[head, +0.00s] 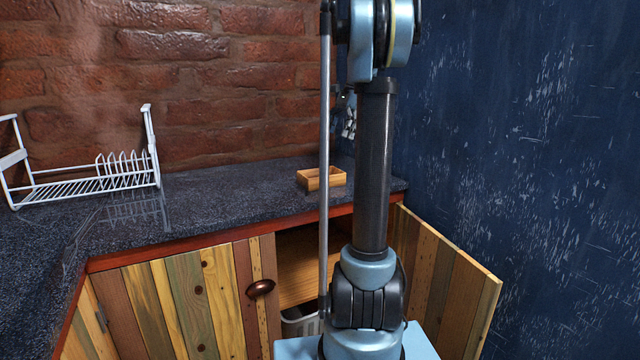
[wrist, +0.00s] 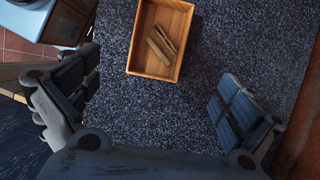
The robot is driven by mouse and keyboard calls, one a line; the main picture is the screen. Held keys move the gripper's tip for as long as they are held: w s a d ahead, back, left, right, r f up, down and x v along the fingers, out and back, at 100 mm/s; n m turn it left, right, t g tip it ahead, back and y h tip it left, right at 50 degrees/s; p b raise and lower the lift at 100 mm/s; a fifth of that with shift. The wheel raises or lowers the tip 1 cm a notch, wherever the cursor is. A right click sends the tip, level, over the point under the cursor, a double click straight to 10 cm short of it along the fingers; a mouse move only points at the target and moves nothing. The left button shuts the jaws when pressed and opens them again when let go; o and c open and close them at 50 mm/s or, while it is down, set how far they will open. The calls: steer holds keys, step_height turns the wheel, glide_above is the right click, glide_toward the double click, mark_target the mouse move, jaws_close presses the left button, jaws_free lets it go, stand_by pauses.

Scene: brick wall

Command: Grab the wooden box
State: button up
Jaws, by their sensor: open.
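The wooden box (head: 325,184) is small, open-topped and light brown. It sits on the dark speckled countertop (head: 225,200), near the front edge by the blue wall. In the wrist view the box (wrist: 150,68) is at the top centre, and a few wooden pieces (wrist: 161,45) lie inside it. My gripper (wrist: 158,92) is open and empty above the counter. Its two fingers are spread wide, left and right, and the box lies beyond them toward the top of the picture, not touching them. In the head view my arm hides most of the gripper.
A white wire dish rack (head: 90,185) stands on the counter at the left. Below the counter, a cupboard door (head: 450,285) of striped planks stands open at the right. A brick wall (head: 200,80) is behind and a blue wall (head: 520,150) at the right. Counter left of the box is clear.

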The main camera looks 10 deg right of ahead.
glide_toward(321, 174)
steer(key=s+a+f, duration=0.1)
steer(key=s+f, duration=0.1)
steer(key=s+a+f, duration=0.2)
steer(key=f, duration=0.1)
steer(key=s+a+f, duration=0.1)
steer(key=s+f, duration=0.1)
steer(key=shift+a+f, duration=0.25)
steer(key=shift+s, duration=0.1)
steer(key=c, duration=1.1)
